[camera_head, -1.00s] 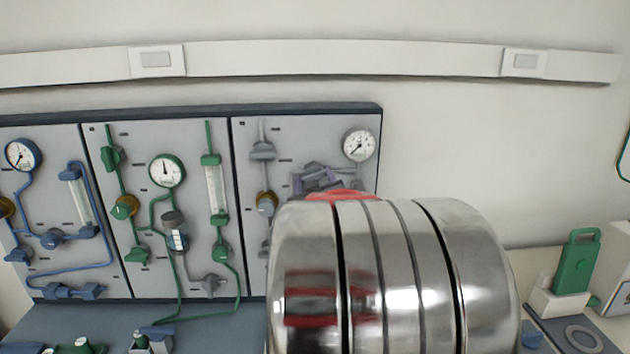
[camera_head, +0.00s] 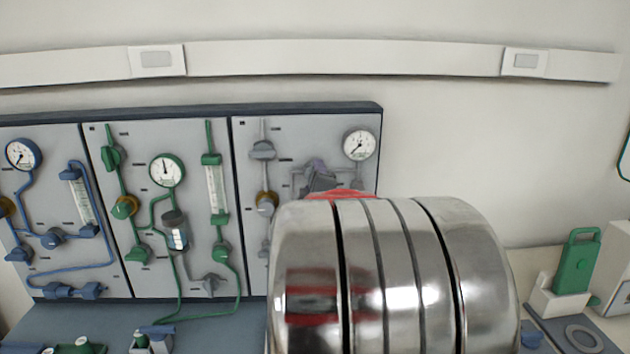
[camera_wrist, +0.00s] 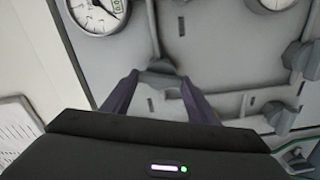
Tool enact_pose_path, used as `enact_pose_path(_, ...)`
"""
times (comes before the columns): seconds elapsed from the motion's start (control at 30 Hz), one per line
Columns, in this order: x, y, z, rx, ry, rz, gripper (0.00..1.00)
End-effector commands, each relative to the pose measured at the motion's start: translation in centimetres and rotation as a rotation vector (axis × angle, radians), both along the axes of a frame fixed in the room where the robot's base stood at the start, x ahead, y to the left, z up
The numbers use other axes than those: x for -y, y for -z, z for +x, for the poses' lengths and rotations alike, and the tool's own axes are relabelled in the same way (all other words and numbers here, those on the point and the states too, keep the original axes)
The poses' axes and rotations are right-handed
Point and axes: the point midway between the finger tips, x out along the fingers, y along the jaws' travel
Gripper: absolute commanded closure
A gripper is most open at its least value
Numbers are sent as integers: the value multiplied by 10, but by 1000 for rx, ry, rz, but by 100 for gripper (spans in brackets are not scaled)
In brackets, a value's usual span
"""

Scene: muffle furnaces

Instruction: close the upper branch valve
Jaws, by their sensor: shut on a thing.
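My gripper (camera_head: 321,176) is at the grey right-hand panel (camera_head: 290,135), just below left of its round gauge (camera_head: 359,144). In the wrist view my gripper's two purple fingers (camera_wrist: 157,77) stand on either side of a grey valve handle (camera_wrist: 158,80) and are shut on it. The handle sits on a grey pipe, and the gauge shows at the upper left of the wrist view (camera_wrist: 97,12). In the head view my fingers and my metal arm hide the handle and the lower right of this panel.
Other grey valves (camera_wrist: 299,56) and (camera_wrist: 280,115) stand close to the right in the wrist view. Green-piped (camera_head: 165,170) and blue-piped (camera_head: 20,155) panel sections lie to the left. The wall right of the panel is bare. A green device (camera_head: 576,262) stands far right.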

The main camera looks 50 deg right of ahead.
Motion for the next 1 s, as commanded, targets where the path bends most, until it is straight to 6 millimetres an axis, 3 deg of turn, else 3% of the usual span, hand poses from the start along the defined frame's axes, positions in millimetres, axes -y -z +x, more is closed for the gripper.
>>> enact_pose_path(0.4, -3, 3, 3, -196, -8, -170, 69)
enact_pose_path(0.97, -3, 4, 3, -232, -9, -198, 69)
enact_pose_path(1.0, -3, 4, 3, -232, -9, -198, 45)
